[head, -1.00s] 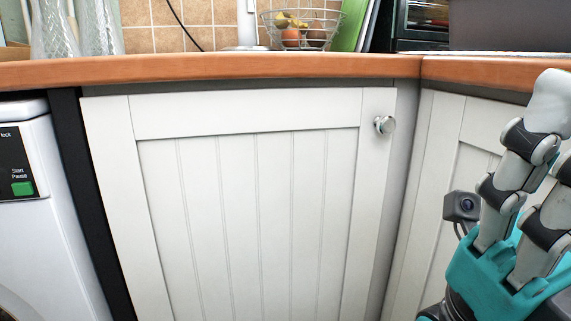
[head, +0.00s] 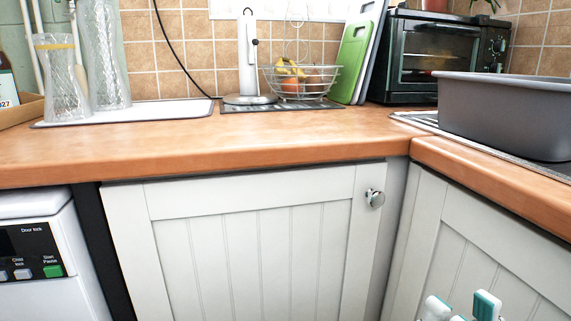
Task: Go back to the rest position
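Only the tips of my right gripper (head: 461,306) show, at the bottom right of the head view, in front of the right-hand white cupboard. The two pale fingertips with teal pads stand apart, with a visible gap and nothing seen between them. The rest of that gripper and its arm is below the picture edge. My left gripper is not in view.
A white cupboard door (head: 265,255) with a round knob (head: 375,198) is closed below the wooden worktop (head: 260,140). A washing machine (head: 40,250) is at left. Glass vases (head: 62,85), a fruit basket (head: 303,82), a toaster oven (head: 440,55) and a grey basin (head: 505,112) stand on top.

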